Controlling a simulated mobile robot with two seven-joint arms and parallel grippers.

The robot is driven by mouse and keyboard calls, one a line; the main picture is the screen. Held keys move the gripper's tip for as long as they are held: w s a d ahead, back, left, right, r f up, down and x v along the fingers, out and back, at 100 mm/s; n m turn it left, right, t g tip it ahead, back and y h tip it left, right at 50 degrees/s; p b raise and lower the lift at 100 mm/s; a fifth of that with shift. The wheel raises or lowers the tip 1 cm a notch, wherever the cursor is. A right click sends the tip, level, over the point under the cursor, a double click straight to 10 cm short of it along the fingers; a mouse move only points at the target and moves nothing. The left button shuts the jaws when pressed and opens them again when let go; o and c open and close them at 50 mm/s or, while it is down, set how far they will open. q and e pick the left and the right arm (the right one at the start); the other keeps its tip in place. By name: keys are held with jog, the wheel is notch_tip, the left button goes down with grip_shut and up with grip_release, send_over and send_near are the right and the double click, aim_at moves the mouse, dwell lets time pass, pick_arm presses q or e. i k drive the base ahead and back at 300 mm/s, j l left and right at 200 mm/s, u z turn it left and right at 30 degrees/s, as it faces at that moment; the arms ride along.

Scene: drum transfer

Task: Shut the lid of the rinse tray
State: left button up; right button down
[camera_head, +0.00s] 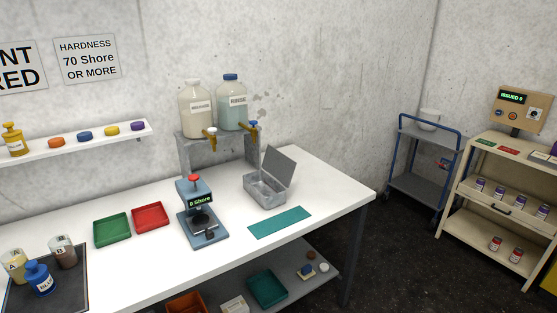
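The rinse tray (266,194) is a small grey metal box on the white table, right of the hardness tester. Its grey lid (279,167) is hinged at the right-hand side and stands open, tilted up and leaning a little outward. The inside of the box shows light grey; I cannot make out what is in it. Neither of my grippers is in the view.
The hardness tester (203,217) stands left of the tray. A teal mat (280,222) lies in front. Behind, two large bottles (197,108) with taps stand on a grey stand (190,158). Green (112,230) and red (150,217) trays lie left. The table's right end is clear.

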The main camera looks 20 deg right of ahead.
aim_at(280, 165)
jog(key=i+l+u, duration=0.25)
jog(key=l, duration=0.9)
jog(key=i+l+u, duration=0.1)
jog(key=l+u, duration=0.2)
jog(key=l, duration=0.8)
jog(key=l+u, duration=0.25)
jog(key=l, duration=0.95)
jog(key=k+l+u, duration=0.15)
jog(key=l+u, duration=0.15)
jog(key=l, duration=0.85)
